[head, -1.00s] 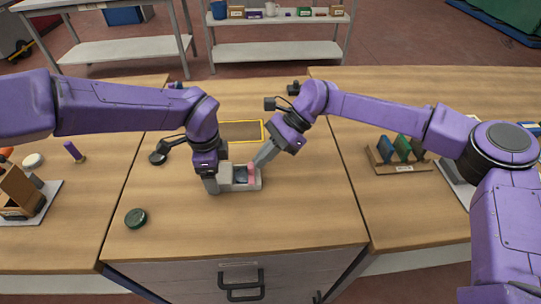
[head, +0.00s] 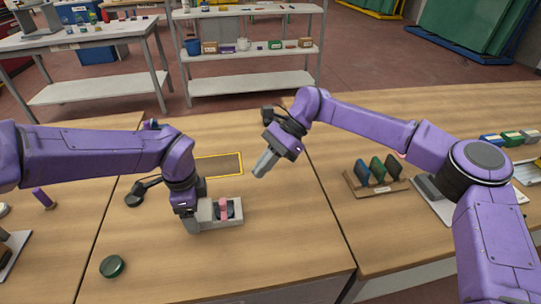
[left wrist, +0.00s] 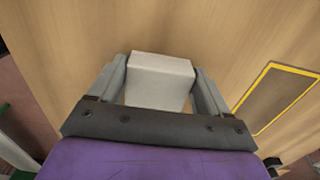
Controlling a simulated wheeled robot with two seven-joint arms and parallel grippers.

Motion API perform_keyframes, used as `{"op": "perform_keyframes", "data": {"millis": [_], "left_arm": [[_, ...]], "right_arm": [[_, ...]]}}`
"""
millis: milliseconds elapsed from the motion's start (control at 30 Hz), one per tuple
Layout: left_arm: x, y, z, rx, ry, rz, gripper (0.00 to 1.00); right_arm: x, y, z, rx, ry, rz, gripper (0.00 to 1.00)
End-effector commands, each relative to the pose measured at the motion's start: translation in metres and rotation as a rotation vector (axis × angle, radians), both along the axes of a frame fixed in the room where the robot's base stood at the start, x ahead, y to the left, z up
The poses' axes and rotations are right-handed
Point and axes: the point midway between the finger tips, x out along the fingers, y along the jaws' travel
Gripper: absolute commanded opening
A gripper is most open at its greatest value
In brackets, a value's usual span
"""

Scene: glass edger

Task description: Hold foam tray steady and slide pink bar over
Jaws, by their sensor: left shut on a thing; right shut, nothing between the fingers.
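The light grey foam tray (head: 234,219) lies on the middle of the wooden table. The pink bar (head: 224,209) sits in the tray across a dark area, near the middle of the recess. My left gripper (head: 193,224) is shut on the tray's left end. In the left wrist view that pale tray end (left wrist: 160,80) shows between the two fingers of the left gripper (left wrist: 158,95); the pink bar is out of sight there. My right gripper (head: 264,166) is shut and empty, above the table, up and right of the tray and apart from it.
A yellow-edged rectangle (head: 220,165) lies behind the tray. A dark green round thing (head: 112,266) is at the front left. A wooden rack (head: 375,184) with coloured plates stands at the right. The table in front of the tray is clear.

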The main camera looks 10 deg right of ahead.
Motion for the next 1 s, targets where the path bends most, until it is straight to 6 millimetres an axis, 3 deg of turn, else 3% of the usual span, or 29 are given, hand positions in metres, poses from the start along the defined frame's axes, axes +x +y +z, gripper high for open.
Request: {"op": "perform_keyframes", "data": {"millis": [233, 667, 700, 767, 1000], "left_arm": [[0.0, 0.0, 0.0, 0.0, 0.0, 0.001, 0.48], [0.0, 0.0, 0.0, 0.001, 0.0, 0.001, 0.48], [0.0, 0.0, 0.0, 0.001, 0.0, 0.001, 0.84], [0.0, 0.0, 0.0, 0.001, 0.0, 0.001, 1.0], [0.0, 0.0, 0.002, 0.0, 0.0, 0.001, 1.0]], "right_arm": [[0.01, -0.025, 0.024, 0.0, -0.001, -0.002, 0.0], [0.01, -0.028, 0.027, 0.0, 0.001, -0.001, 0.0], [0.01, -0.027, 0.027, 0.0, 0.001, -0.001, 0.0], [0.01, -0.027, 0.027, 0.0, 0.001, -0.001, 0.0], [0.011, -0.027, 0.027, 0.0, 0.001, -0.001, 0.0]]}}
